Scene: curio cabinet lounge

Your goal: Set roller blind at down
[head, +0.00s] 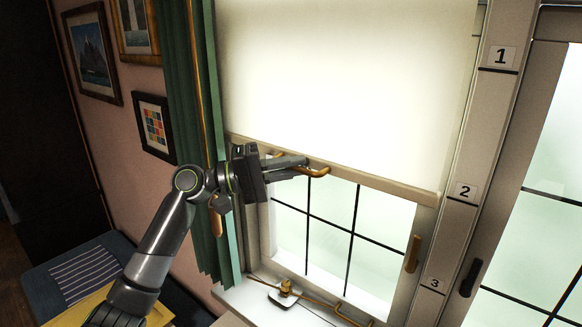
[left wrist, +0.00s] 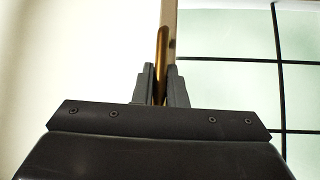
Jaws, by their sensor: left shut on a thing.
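The roller blind (head: 345,85) is a cream sheet covering the upper part of the window. A brass handle (head: 318,171) is fixed at the bar. My left gripper (head: 300,168) is shut on this handle. In the left wrist view the brass handle (left wrist: 161,55) stands between the two fingers (left wrist: 160,88), with the blind to its left and panes to its right. My right gripper is not in view.
Post labels 1 (head: 501,56), 2 (head: 465,191) and 3 (head: 435,283) run downward. A green curtain (head: 188,90) hangs close left of my gripper. A brass window latch (head: 413,254) and a sill stay (head: 285,292) sit lower. The space before the lower panes is clear.

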